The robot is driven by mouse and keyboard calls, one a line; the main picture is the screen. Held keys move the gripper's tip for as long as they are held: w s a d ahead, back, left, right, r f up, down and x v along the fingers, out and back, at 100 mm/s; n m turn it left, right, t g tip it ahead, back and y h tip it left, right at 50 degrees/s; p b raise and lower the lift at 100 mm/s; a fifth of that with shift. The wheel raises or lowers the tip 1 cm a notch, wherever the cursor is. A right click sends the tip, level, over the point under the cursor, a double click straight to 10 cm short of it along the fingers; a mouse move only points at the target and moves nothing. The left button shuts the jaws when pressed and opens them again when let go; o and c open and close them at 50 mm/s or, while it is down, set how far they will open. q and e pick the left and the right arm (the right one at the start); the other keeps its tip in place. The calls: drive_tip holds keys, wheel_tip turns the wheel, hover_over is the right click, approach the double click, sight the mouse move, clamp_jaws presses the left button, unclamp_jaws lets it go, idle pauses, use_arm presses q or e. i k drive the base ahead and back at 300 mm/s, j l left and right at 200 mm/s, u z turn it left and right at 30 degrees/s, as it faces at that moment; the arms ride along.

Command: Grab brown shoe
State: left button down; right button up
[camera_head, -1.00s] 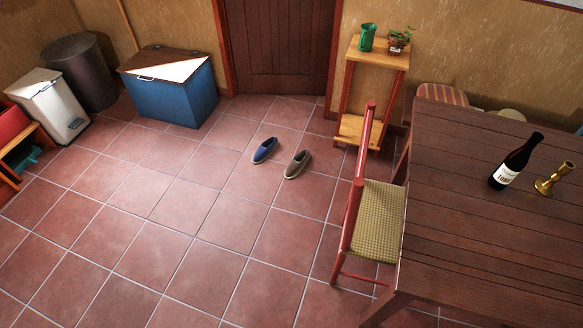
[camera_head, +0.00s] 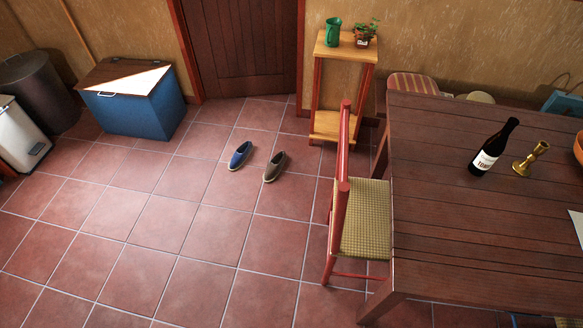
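A brown shoe (camera_head: 275,166) lies on the tiled floor, a little left of the red chair. A blue shoe (camera_head: 240,155) lies just to its left, apart from it and roughly parallel. Both are in front of the wooden door. Neither of my grippers shows in the head view.
A red chair (camera_head: 362,215) with a woven seat stands at a dark wooden table (camera_head: 440,230) on the right. A small shelf (camera_head: 338,90) stands at the wall, and a blue chest (camera_head: 140,108) is left of the door. The floor (camera_head: 190,240) before the shoes is clear.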

sight(274, 166)
drive_tip(key=i+j+z, duration=0.2)
drive_tip(key=z, duration=0.15)
drive_tip(key=i+j+z, duration=0.2)
drive_tip(key=z, duration=0.15)
drive_tip(key=i+j+z, duration=0.1)
drive_tip(key=j+z, duration=0.25)
